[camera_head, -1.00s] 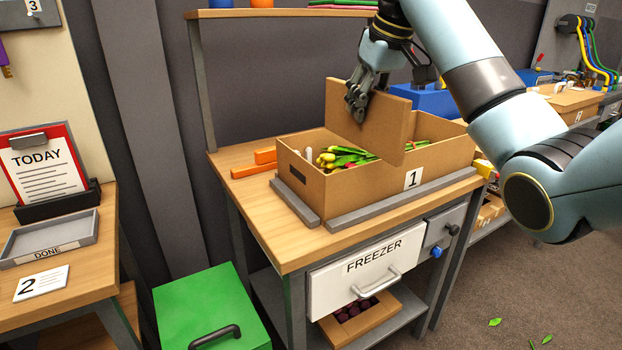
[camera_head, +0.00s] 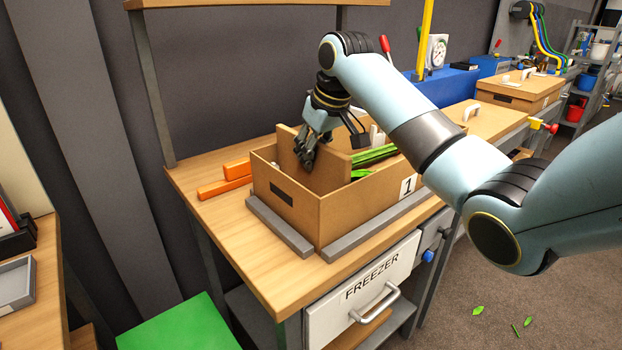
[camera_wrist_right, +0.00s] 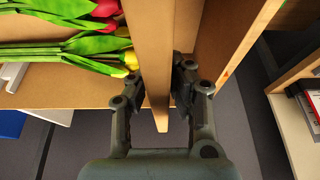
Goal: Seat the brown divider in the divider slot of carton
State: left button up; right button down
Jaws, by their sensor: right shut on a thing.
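The brown divider (camera_head: 287,143) stands roughly upright in the carton (camera_head: 345,208), near its left end, with its top edge above the rim. My right gripper (camera_head: 307,160) is shut on the divider's top edge. In the right wrist view my right gripper (camera_wrist_right: 158,95) has one finger on each side of the divider (camera_wrist_right: 153,45). Tulips (camera_head: 374,155) lie in the carton to the right of the divider; they also show in the right wrist view (camera_wrist_right: 85,45). The divider's lower edge and the slot are hidden. My left gripper is out of view.
Grey rails (camera_head: 279,227) flank the carton on the wooden bench. Orange bars (camera_head: 225,187) lie behind its left side. A freezer drawer (camera_head: 360,290) is below. A closed brown box (camera_head: 520,90) and a blue block (camera_head: 450,85) stand farther right.

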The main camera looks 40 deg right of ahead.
aim_at(324, 146)
notch_tip(324, 146, down, 2)
jog(key=shift+f, duration=0.25)
notch_tip(324, 146, down, 3)
jog(key=shift+f, duration=0.15)
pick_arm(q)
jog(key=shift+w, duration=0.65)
pick_arm(e)
jog(key=shift+f, duration=0.1)
jog(key=c, duration=1.3)
grip_release()
jog(key=shift+o, duration=0.2)
jog(key=v, duration=1.2)
jog(key=shift+s, duration=0.1)
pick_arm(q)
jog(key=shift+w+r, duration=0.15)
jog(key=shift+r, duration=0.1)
